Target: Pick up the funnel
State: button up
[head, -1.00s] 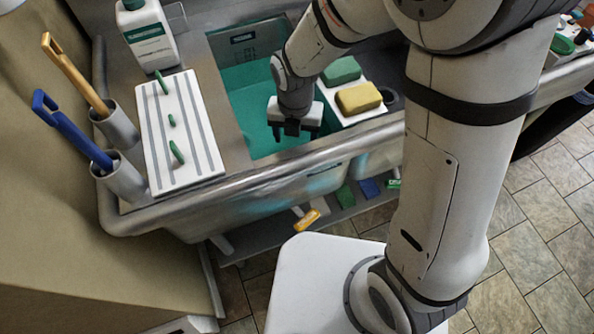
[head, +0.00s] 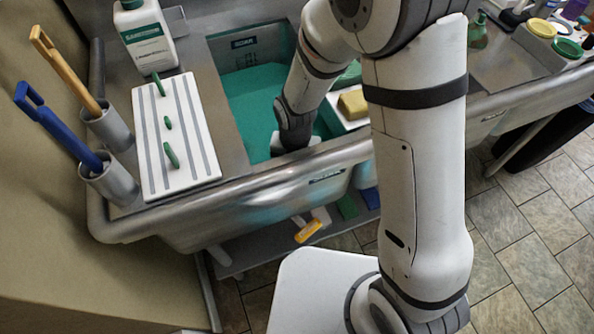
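I cannot make out a funnel in the head view. My gripper (head: 294,145) is low at the front of the sink basin (head: 252,100), which looks teal inside.
A white ribbed board (head: 180,130) with small green pieces lies left of the basin. A white bottle (head: 146,40) stands behind it. Blue (head: 60,128) and yellow-orange (head: 65,70) handled tools stand in metal cups. A yellow sponge (head: 353,104) lies right of the basin.

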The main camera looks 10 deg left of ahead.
jog(key=c, duration=1.1)
jog(key=shift+c, duration=0.2)
